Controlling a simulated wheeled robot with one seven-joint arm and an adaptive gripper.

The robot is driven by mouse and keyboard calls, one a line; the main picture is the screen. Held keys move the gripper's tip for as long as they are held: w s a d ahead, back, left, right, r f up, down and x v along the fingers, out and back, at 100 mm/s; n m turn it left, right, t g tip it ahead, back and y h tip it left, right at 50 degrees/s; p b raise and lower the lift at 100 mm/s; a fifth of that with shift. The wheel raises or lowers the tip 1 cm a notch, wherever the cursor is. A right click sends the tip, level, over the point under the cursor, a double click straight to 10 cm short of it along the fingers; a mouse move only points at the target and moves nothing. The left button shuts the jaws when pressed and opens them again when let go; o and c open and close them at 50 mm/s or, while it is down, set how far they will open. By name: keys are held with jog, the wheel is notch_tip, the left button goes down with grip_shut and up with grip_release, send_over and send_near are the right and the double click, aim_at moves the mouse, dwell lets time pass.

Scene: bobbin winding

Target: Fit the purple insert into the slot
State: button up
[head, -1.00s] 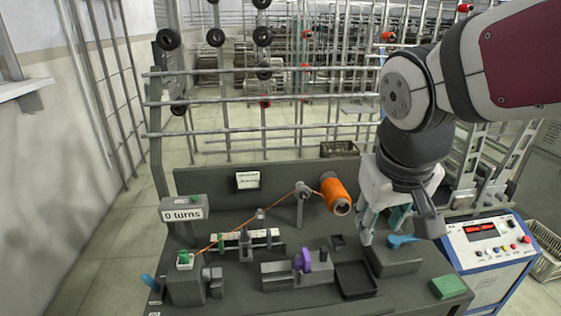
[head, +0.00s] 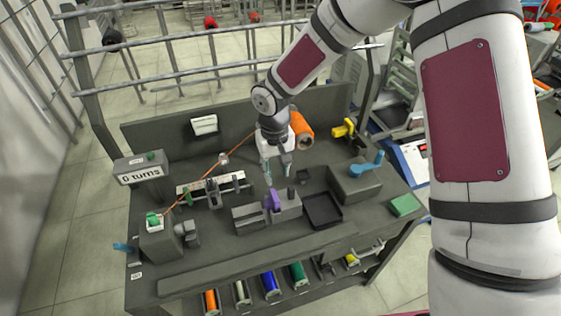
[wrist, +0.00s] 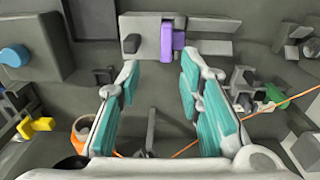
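The purple insert (head: 271,200) stands upright in a grey block fixture (head: 250,215) near the middle of the bench. It also shows in the wrist view (wrist: 166,42), beyond my fingertips and slightly right of the middle of their gap. My gripper (head: 278,178) points down just above and behind the insert. In the wrist view my gripper (wrist: 160,72) is open, with teal pads apart and nothing between them. Which opening is the slot I cannot tell.
A dark post (head: 291,193) stands close right of the insert. A black tray (head: 322,211) lies right of the fixture, then a blue-handled block (head: 354,183). An orange bobbin (head: 301,131) is behind my gripper. Orange thread (head: 200,176) runs from it to the left.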

aim_at(274, 195)
jog(key=shift+w+a+f, duration=0.1)
jog(key=shift+a+f, duration=0.1)
jog(key=shift+f, duration=0.35)
jog(key=shift+w+a+f, duration=0.1)
jog(key=shift+a+f, duration=0.1)
jog(key=shift+f, duration=0.35)
jog(key=shift+f+b, duration=0.9)
jog(key=shift+f, duration=3.4)
grip_shut()
jog(key=shift+r, duration=0.1)
jog(key=shift+r+p, duration=0.8)
jog(key=shift+r, duration=2.85)
